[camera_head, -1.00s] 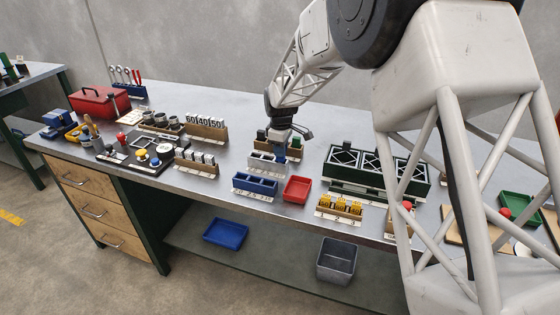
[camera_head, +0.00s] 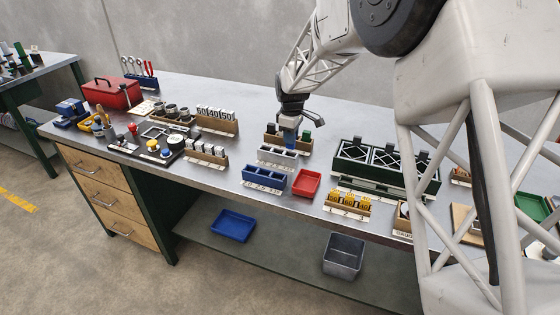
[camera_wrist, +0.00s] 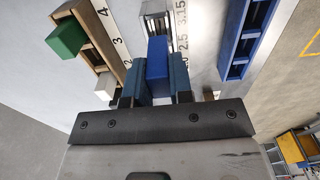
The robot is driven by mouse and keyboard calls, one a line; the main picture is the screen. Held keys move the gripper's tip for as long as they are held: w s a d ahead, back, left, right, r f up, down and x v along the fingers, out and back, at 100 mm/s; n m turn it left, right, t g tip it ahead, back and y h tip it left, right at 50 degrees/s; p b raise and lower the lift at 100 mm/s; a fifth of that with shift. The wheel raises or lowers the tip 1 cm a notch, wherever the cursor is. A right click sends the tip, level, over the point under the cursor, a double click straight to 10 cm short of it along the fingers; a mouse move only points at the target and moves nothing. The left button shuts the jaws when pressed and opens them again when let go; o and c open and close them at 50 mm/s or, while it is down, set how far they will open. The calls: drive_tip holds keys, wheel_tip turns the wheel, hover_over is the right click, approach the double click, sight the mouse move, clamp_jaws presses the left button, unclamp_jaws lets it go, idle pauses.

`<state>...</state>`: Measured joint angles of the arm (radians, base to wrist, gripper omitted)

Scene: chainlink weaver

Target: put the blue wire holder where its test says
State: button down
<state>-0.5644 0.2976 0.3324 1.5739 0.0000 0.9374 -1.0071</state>
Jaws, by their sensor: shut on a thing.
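My gripper (camera_head: 289,128) is shut on the blue wire holder (camera_wrist: 158,58), a small blue block between its two blue-grey fingers. In the head view the holder (camera_head: 289,138) hangs upright by the grey slotted rack (camera_head: 277,154). In the wrist view the holder overlaps the near end of this rack (camera_wrist: 155,25), which has a white label strip showing "2.5" and "3.15". I cannot tell the exact gap between them. The blue slotted rack (camera_head: 264,178) with a similar strip is in front of it.
A red tray (camera_head: 306,183) is right of the blue rack. A green case (camera_head: 385,165) with crossed panels stands farther right, with a rack of yellow parts (camera_head: 347,203) in front. Several other racks and a red toolbox (camera_head: 111,93) are on the left of the bench.

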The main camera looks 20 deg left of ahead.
drive_tip(key=s+a+r, duration=0.1)
drive_tip(key=s+a, duration=0.1)
drive_tip(key=s, duration=0.4)
drive_tip(key=s+a+r, duration=0.2)
drive_tip(key=s, duration=0.4)
drive_tip(key=shift+a+r, duration=0.2)
drive_tip(key=shift+a, duration=0.2)
drive_tip(key=shift+f, duration=0.15)
drive_tip(key=shift+f, duration=3.95)
drive_tip(key=c, duration=0.9)
unclamp_jaws()
